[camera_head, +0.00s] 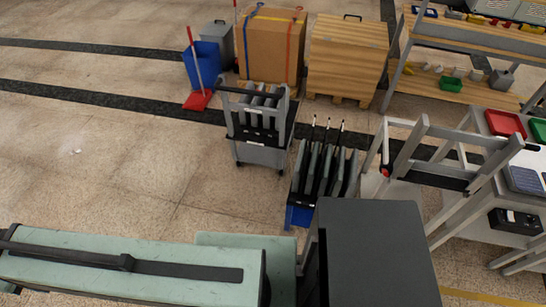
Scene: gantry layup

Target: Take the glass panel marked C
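No panel with a readable letter C shows in the camera_head view. A rack of several upright grey slabs (323,172) stands right of the middle, with a blue base (299,216) and thin dark rods rising from it. I cannot tell whether the slabs are glass panels, and no marks on them are legible. Its lower right part is hidden by a dark grey block in front. A wheeled grey cart (262,152) farther back holds several slotted upright pieces, also without readable marks. My gripper is not in view.
A grey frame (425,130) and a workbench with a red tray (505,122) stand at the right. A cardboard box (270,50), a wooden crate (345,60), a blue bin (203,65) and a red dustpan (197,100) are at the back. The left floor is clear.

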